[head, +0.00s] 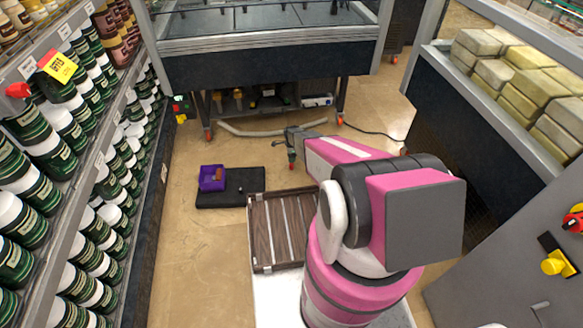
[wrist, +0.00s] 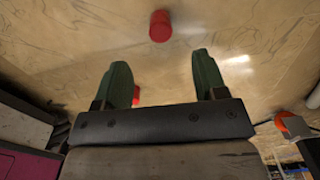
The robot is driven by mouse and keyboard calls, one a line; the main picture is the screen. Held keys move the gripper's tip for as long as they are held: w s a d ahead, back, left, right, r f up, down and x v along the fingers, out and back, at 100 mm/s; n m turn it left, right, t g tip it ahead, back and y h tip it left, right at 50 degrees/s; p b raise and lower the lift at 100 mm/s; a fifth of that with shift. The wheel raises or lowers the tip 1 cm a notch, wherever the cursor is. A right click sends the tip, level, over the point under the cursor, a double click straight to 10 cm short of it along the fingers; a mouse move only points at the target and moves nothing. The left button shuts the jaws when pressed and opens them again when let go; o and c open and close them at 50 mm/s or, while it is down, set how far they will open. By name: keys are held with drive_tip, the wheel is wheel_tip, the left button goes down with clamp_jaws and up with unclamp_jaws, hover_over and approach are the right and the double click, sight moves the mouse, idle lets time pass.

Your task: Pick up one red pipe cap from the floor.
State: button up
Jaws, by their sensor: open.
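A red pipe cap (wrist: 160,26) lies on the tan floor in the wrist view, beyond my fingertips and roughly centred between them. A second red piece (wrist: 136,96) shows beside my left finger, partly hidden by it; I cannot tell its full shape. My gripper (wrist: 163,66) has two green fingers spread wide, with nothing held between them. In the head view my gripper (head: 292,153) points down over the floor, with a small red spot (head: 291,166) at its lower end; I cannot tell whether that is a cap.
A purple bin (head: 212,178) sits on a black mat (head: 245,198) left of my gripper. A grey hose (head: 255,133) lies under the wheeled case (head: 265,55) behind. Bottle shelves (head: 130,200) line the left, and a counter with pale blocks (head: 520,85) stands right.

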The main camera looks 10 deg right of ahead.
sight(292, 164)
drive_tip(key=f, duration=0.9)
drive_tip(key=shift+d, duration=0.2)
drive_tip(key=shift+r, duration=0.1)
drive_tip(key=shift+c, duration=0.3)
drive_tip(key=c, duration=0.9)
